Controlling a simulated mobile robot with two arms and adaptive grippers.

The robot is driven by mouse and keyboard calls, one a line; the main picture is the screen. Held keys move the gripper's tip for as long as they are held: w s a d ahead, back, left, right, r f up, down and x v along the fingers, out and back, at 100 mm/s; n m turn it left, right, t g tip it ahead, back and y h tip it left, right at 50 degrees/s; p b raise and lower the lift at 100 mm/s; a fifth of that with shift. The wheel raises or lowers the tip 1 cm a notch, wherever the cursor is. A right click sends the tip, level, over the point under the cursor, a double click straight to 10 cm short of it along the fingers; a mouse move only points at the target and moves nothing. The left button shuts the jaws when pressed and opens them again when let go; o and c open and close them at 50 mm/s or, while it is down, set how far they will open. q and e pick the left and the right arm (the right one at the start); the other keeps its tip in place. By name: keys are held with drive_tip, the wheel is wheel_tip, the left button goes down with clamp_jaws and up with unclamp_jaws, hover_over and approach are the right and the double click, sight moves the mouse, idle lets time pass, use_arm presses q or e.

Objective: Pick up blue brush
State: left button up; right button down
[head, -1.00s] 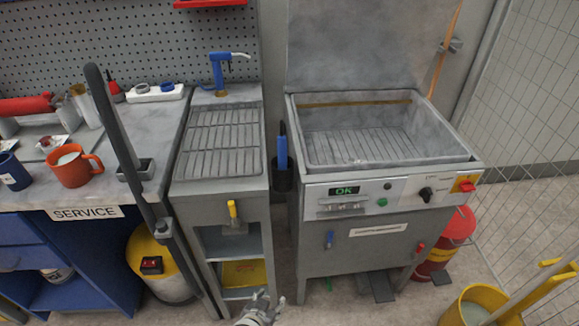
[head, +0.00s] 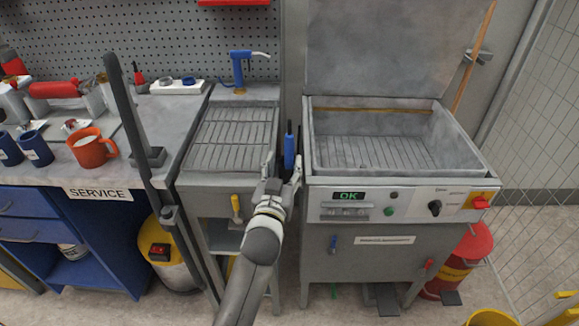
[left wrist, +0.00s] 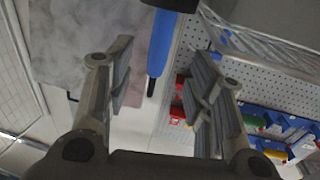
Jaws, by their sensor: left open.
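The blue brush (head: 289,150) stands upright in the narrow gap between the drain-rack stand and the grey washing machine. Its dark tip points up, and its lower part is hidden behind my gripper. My left gripper (head: 282,172) is open in front of the brush, with one finger on each side of it in the picture. In the left wrist view the blue brush (left wrist: 162,48) runs down from the top between the two open fingers (left wrist: 158,90). It appears beyond the fingertips, and I see no contact. My right gripper is not in view.
The grey machine (head: 400,215) with its open basin stands close on the right. The rack stand (head: 232,140) with a blue tap (head: 240,70) is close on the left. A dark upright lever (head: 135,120) and an orange mug (head: 92,148) are farther left.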

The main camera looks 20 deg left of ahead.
sight(288, 151)
use_arm(q)
drive_tip(key=shift+w+a+f, duration=0.1)
drive_tip(key=shift+w, duration=1)
drive_tip(key=shift+w+a+b, duration=0.1)
drive_tip(key=shift+w+b, duration=0.35)
drive_tip(key=shift+w, duration=0.2)
drive_tip(key=shift+w+a+b, duration=0.15)
drive_tip(key=shift+w+b, duration=0.25)
drive_tip(key=shift+w, duration=0.75)
drive_tip(key=shift+w+a+b, duration=0.15)
drive_tip(key=shift+w+b, duration=0.25)
drive_tip(key=shift+w, duration=0.7)
clamp_jaws()
